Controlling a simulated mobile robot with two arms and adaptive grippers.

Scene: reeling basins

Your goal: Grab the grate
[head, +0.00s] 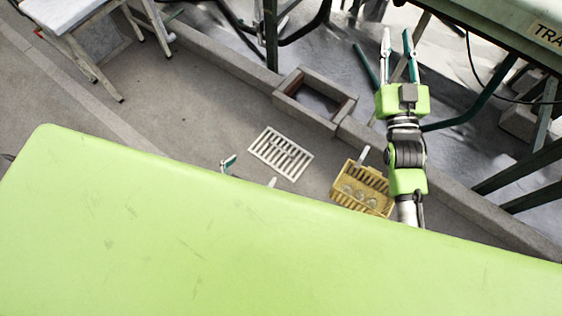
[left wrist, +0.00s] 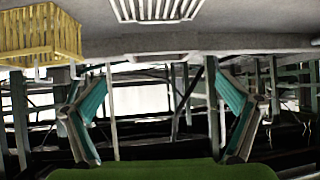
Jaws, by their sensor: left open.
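The grate (head: 281,153), a pale slotted rectangle, lies flat on the grey floor in the middle of the head view. It also shows at the top edge of the left wrist view (left wrist: 158,10), partly cut off. My left gripper (head: 250,171) is mostly hidden behind the green surface in the head view; only its fingertips show, just below the grate in the picture. In the left wrist view my left gripper (left wrist: 163,95) is wide open and empty, with the grate apart from it. My right gripper (head: 397,32) is open and empty at upper right.
A yellow slatted crate (head: 381,206) with pale round things inside stands right of the grate; it also shows in the left wrist view (left wrist: 38,35). A square curbed opening (head: 342,113) lies beyond the grate. A green table (head: 495,28) is at upper right. Floor left of the grate is clear.

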